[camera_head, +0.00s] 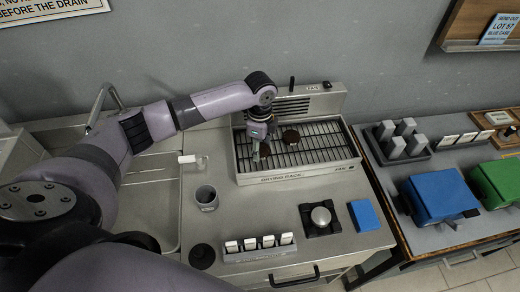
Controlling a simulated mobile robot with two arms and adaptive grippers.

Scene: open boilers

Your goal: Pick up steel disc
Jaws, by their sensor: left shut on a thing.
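My left gripper (260,152) is low over the left part of the wire drying rack (325,151), pointing down. It is shut on a small, dark, brownish disc (265,149), partly hidden by the fingers. I cannot tell from its colour whether it is steel, or whether it still touches the wires. A second dark round disc (291,136) lies on the rack just to the right of the gripper. My right gripper is not in view.
A grey cup (206,198), a row of white-topped blocks (259,246), a round knob on a black base (320,217) and a blue block (364,215) stand in front of the rack. A sink (155,190) is at left. Blue (440,202) and green (497,181) cases are at right.

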